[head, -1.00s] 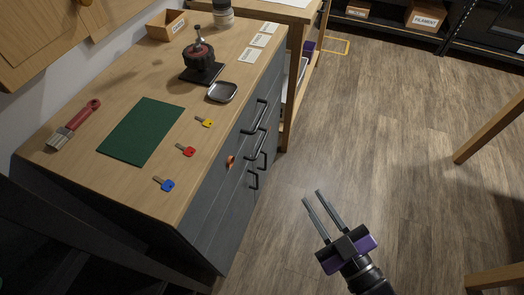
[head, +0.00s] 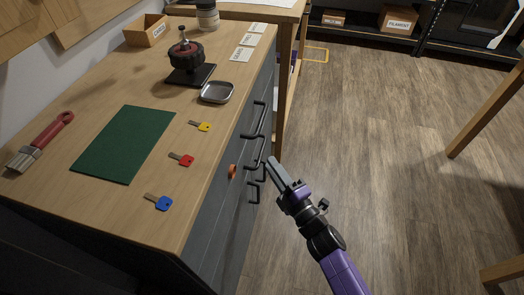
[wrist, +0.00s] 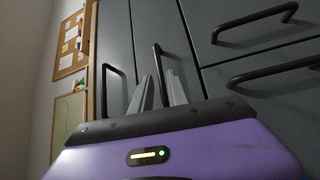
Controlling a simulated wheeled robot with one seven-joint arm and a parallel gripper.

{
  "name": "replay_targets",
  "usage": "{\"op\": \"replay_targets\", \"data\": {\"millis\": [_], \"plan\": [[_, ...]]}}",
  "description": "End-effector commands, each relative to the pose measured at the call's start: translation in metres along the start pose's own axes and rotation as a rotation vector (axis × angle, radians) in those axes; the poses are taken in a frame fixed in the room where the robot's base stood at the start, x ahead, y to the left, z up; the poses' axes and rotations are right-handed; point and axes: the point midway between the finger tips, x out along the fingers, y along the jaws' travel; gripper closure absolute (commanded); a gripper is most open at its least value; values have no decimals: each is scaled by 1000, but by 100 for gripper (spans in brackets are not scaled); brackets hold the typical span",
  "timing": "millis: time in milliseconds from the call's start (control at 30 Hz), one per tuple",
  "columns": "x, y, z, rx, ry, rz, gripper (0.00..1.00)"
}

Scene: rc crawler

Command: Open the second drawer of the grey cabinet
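The grey cabinet (head: 207,235) stands under the wooden worktop, its drawer fronts looking flush and shut. Several black bar handles run down its front, including an upper one (head: 262,115) and a second one (head: 250,139). My gripper (head: 272,162) is at the cabinet front, by the lower handles. In the wrist view, turned sideways, its two grey fingers (wrist: 160,78) are apart. One handle (wrist: 158,50) appears in line with the gap between them; I cannot tell whether they touch it. Another handle (wrist: 106,88) is to their left, and two more are at right.
An orange round piece (head: 232,171) is on the cabinet front. On the worktop are blue (head: 163,203), red (head: 186,160) and yellow (head: 203,126) keys, a green mat (head: 124,145) and a metal tray (head: 217,92). The floor to the right is clear.

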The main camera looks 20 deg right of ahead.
Motion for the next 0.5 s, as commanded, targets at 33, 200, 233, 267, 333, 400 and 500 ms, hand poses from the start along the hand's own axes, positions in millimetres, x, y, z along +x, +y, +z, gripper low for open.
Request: {"op": "replay_targets", "data": {"millis": [33, 200, 233, 267, 333, 400, 500], "plan": [[8, 1, 0, 0, 0, 3, 80], [35, 1, 0, 4, 0, 2, 80], [40, 1, 0, 4, 0, 2, 80], [44, 1, 0, 4, -1, 1, 80], [52, 1, 0, 3, -1, 1, 80], [59, 0, 0, 5, -2, 1, 80], [64, 0, 0, 4, -2, 0, 80]]}}
